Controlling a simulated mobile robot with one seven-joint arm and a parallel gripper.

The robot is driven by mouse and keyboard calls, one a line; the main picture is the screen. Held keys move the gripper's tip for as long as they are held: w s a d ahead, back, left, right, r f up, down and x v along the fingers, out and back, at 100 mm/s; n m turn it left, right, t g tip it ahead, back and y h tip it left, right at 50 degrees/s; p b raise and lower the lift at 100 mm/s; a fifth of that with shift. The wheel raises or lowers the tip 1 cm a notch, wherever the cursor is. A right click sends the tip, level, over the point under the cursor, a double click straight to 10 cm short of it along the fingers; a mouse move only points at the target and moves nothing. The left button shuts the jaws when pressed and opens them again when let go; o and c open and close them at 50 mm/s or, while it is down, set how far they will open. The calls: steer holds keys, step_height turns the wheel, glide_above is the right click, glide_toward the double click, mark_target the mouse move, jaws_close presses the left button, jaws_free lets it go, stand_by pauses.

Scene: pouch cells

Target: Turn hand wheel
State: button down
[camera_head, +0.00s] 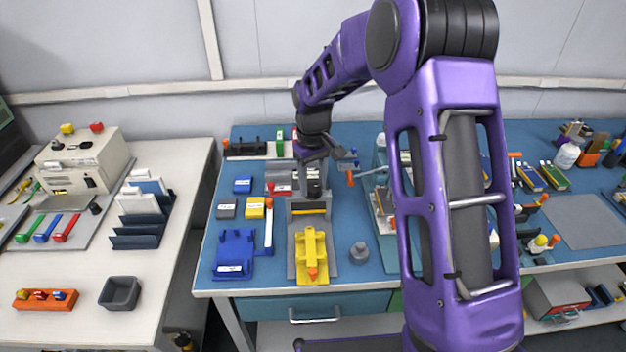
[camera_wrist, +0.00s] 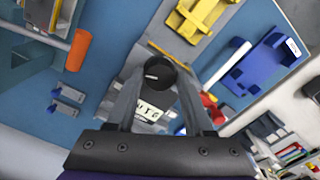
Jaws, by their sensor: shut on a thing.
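The hand wheel (camera_wrist: 159,74) is a dark round knob with a small pale mark on top, seen between my fingers in the wrist view. My gripper (camera_wrist: 158,84) is shut on it, with one grey finger on each side. In the head view, my gripper (camera_head: 314,158) reaches down over the grey fixture in the middle of the blue bench. A white label with dark letters (camera_wrist: 148,112) shows just below the knob in the wrist view.
A yellow clamp-like fixture (camera_head: 311,255) stands in front of the gripper, with a blue holder (camera_head: 235,252) to its left. An orange-ended handle (camera_head: 350,178) is close on the right; its orange end shows in the wrist view (camera_wrist: 78,50). A grey knobbed weight (camera_head: 359,252) stands nearby.

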mark_target(313, 187)
steer(key=shift+n, duration=0.9)
steer(key=shift+c, duration=1.4)
jaws_free()
steer(key=shift+r, duration=0.1)
step_height(313, 187, up, 17)
steer(key=p, duration=0.1)
steer(key=shift+r, duration=0.15)
